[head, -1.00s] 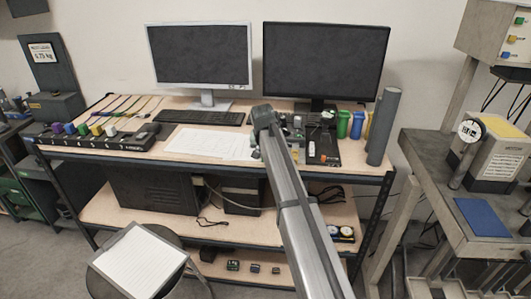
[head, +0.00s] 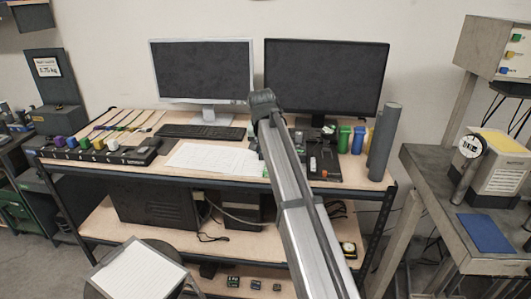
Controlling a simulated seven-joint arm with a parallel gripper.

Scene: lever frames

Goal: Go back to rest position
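My arm (head: 293,195) reaches up from the bottom edge of the head view, across the middle of the workbench. Its dark upper joint (head: 263,103) stands in front of the gap between the two monitors. My gripper cannot be made out; it seems hidden behind the arm or out of frame. No held object shows. The workbench (head: 130,169) carries a white-framed monitor (head: 202,80), a black monitor (head: 325,78), a keyboard (head: 202,132) and paper sheets (head: 212,158).
A row of coloured knobs (head: 85,143) lies at the bench's left. Green (head: 343,139) and blue (head: 358,140) containers and a tall grey cylinder (head: 383,142) stand at its right. A stool with paper (head: 138,270) is in front. A side table (head: 435,190) holds a gauge (head: 470,147).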

